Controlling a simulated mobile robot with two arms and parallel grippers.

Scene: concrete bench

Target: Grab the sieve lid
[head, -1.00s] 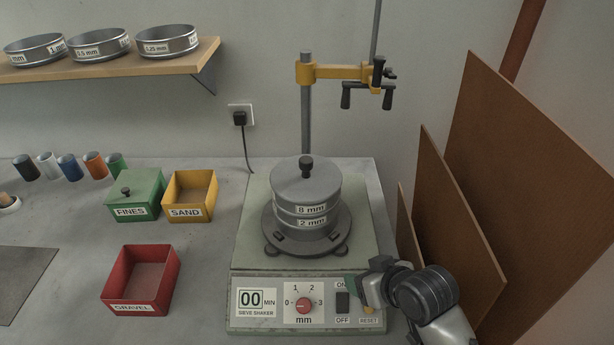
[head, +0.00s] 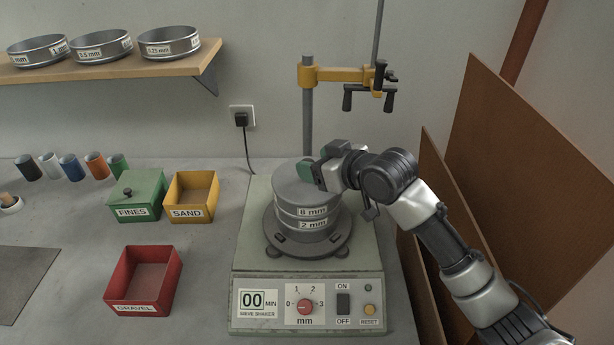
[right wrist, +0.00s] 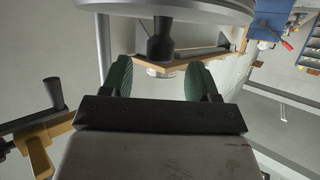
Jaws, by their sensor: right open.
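The sieve lid (head: 292,186) is a round grey disc on top of the sieve stack (head: 306,222), labelled 8 mm and 2 mm, on the sieve shaker. Its dark knob is hidden behind my right gripper (head: 313,167) in the head view. In the right wrist view the lid (right wrist: 180,8) fills the top edge, and the black knob (right wrist: 161,42) points down from it. The green fingers of my right gripper (right wrist: 160,75) are open, one either side of the knob's line, with a gap on both sides. My left gripper is not in view.
The yellow clamp arm (head: 338,74) with black handles hangs above and behind the stack. Brown boards (head: 505,150) lean at the right, close to my right arm. The shaker's control panel (head: 260,303) is in front. Green, yellow and red boxes (head: 143,282) stand left.

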